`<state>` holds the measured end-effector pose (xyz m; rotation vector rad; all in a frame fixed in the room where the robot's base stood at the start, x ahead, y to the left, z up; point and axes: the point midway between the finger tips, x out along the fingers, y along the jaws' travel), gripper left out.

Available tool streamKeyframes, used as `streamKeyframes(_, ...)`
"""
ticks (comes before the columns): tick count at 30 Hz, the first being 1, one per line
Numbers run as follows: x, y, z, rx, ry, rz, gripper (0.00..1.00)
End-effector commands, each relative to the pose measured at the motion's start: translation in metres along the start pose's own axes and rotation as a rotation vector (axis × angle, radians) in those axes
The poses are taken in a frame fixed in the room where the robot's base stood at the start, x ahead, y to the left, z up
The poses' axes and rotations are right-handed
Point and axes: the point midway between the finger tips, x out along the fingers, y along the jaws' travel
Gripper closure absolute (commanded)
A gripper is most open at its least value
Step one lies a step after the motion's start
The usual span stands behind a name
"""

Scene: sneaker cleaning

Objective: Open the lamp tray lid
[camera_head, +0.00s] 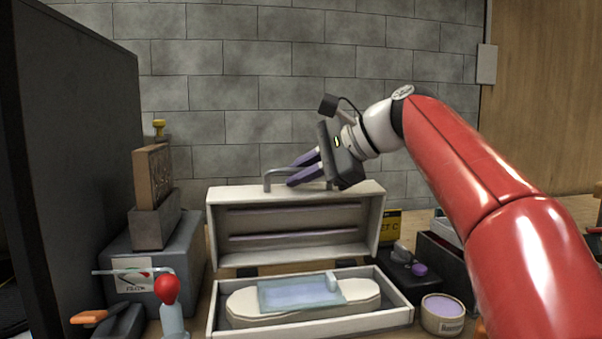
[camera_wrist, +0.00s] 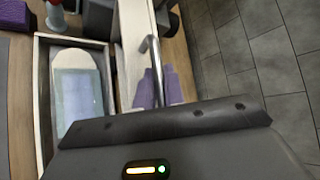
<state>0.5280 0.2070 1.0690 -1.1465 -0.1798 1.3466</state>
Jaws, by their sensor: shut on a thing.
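The lamp tray (camera_head: 312,327) is a white box on the bench. Its lid (camera_head: 215,228) is raised and stands upright at the back of the tray, with two dark purple strips on its inner face. A grey bar handle (camera_head: 283,172) sits on the lid's upper edge. My gripper (camera_head: 291,174) has purple fingers and is shut on the handle. In the wrist view the handle (camera_wrist: 154,65) runs between the purple fingers (camera_wrist: 157,88). Inside the tray lies a pale sole-shaped piece (camera_head: 365,291) with a translucent bluish sheet (camera_head: 285,293) on it; the sheet also shows in the wrist view (camera_wrist: 78,95).
Left of the tray stand a grey box (camera_head: 183,262) with a brown block (camera_head: 152,177) above it, a red-topped bottle (camera_head: 168,295) and an orange-handled tool (camera_head: 92,317). At right are a round tub (camera_head: 443,314) and dark boxes (camera_head: 440,258). A brick wall is behind.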

Motion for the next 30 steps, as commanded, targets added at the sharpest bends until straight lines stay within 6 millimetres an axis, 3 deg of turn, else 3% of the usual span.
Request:
streamKeyframes(9,0.0,0.0,0.001,-0.002,-0.001,0.001,1.0)
streamKeyframes(10,0.0,0.0,0.001,-0.002,-0.001,0.001,0.85)
streamKeyframes(11,0.0,0.0,0.001,-0.002,-0.001,0.001,0.81)
streamKeyframes(19,-0.002,0.0,0.0,-0.001,-0.001,0.0,0.8)
streamKeyframes(23,-0.015,-0.001,0.0,-0.001,0.001,-0.002,0.8)
streamKeyframes(30,-0.057,-0.001,0.0,-0.001,0.002,-0.003,0.8)
